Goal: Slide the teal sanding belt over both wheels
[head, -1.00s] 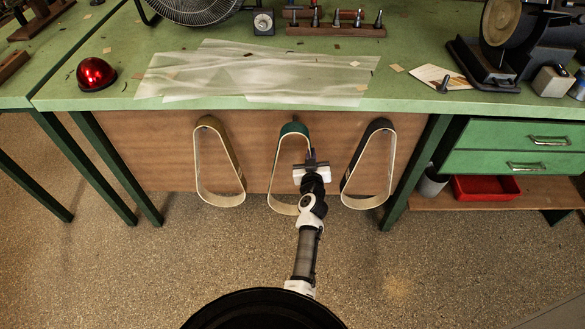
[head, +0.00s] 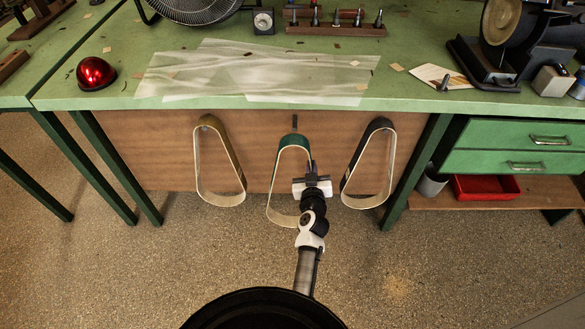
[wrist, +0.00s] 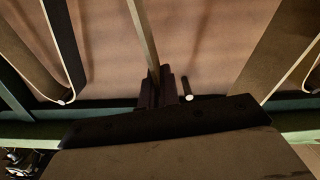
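The teal sanding belt (head: 293,143) hangs as a long loop in front of the bench's brown panel, its teal side showing at the top and its pale inside below. My gripper (head: 311,165) is at the belt's right side, near its top. In the wrist view my gripper's fingers (wrist: 160,90) are closed around the edge of a belt strip (wrist: 147,35), the teal belt. A bare peg (head: 295,123) shows just above the loop, and also beside the fingers in the wrist view (wrist: 188,90). A machine with a round wheel (head: 499,22) stands on the bench at upper right; a second wheel is not clearly visible.
A tan belt (head: 204,160) hangs left and a dark belt (head: 353,170) right, both close by. The green bench top (head: 410,92) overhangs above. Translucent sheets (head: 250,72), a red dome (head: 95,74) and a card (head: 440,77) lie on it. The floor in front is open.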

